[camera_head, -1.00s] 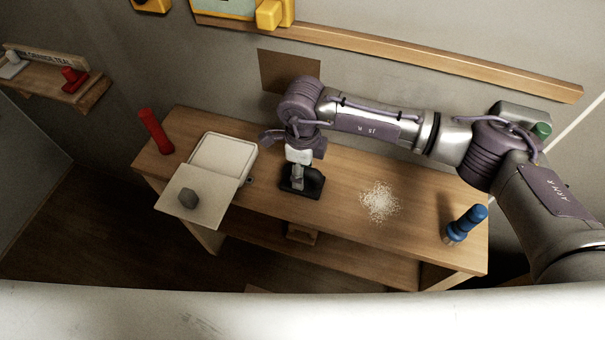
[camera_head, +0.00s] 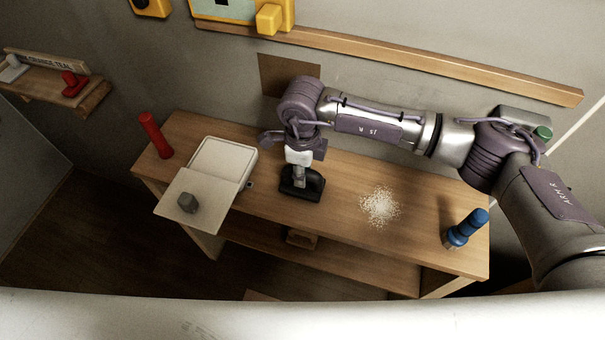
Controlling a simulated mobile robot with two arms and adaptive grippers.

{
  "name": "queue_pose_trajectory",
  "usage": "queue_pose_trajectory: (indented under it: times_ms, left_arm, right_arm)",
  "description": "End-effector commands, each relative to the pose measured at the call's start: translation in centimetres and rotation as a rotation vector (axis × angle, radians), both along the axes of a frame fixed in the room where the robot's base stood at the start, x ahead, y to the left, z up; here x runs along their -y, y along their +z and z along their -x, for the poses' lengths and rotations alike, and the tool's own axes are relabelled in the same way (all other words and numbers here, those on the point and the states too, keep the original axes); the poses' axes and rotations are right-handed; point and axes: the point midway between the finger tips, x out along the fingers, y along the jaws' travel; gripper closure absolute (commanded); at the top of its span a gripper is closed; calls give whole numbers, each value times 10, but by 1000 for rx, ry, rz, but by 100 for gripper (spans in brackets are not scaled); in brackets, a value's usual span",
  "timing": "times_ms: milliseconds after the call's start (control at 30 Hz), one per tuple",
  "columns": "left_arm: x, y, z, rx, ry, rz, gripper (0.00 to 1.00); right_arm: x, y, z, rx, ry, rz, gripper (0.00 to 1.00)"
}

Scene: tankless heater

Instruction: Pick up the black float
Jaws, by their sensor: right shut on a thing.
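The black float (camera_head: 312,188) is a dark flat block with a raised handle on the wooden workbench, right of the white tray. My right gripper (camera_head: 299,178) comes down on it from above and is shut on its handle. The float is still at the bench top; I cannot tell whether its underside touches the wood. The wrist hides part of the handle. My left gripper is not in view.
The workbench (camera_head: 345,235) carries a white open case (camera_head: 222,160) with a grey lump (camera_head: 187,203) on its lid, a red cylinder (camera_head: 155,135), a white powder patch (camera_head: 380,206) and a blue tool (camera_head: 466,228). A wall ledge (camera_head: 430,61) runs behind.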

Motion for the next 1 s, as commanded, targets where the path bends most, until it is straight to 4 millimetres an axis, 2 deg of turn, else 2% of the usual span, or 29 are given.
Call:
queue_pose_trajectory:
  times_ms: [200, 400, 600, 800, 1000]
  left_arm:
    - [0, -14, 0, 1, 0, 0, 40]
    - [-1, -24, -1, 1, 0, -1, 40]
    - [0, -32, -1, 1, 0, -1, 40]
    - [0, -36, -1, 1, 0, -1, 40]
    - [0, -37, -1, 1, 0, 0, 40]
  right_arm:
    - [3, 34, 0, 6, 1, -1, 100]
    - [43, 59, 28, 5, 1, 0, 100]
    - [73, 82, 48, 4, -1, -1, 100]
    - [91, 96, 61, 3, -1, -1, 100]
    - [97, 101, 65, 2, 0, 0, 100]
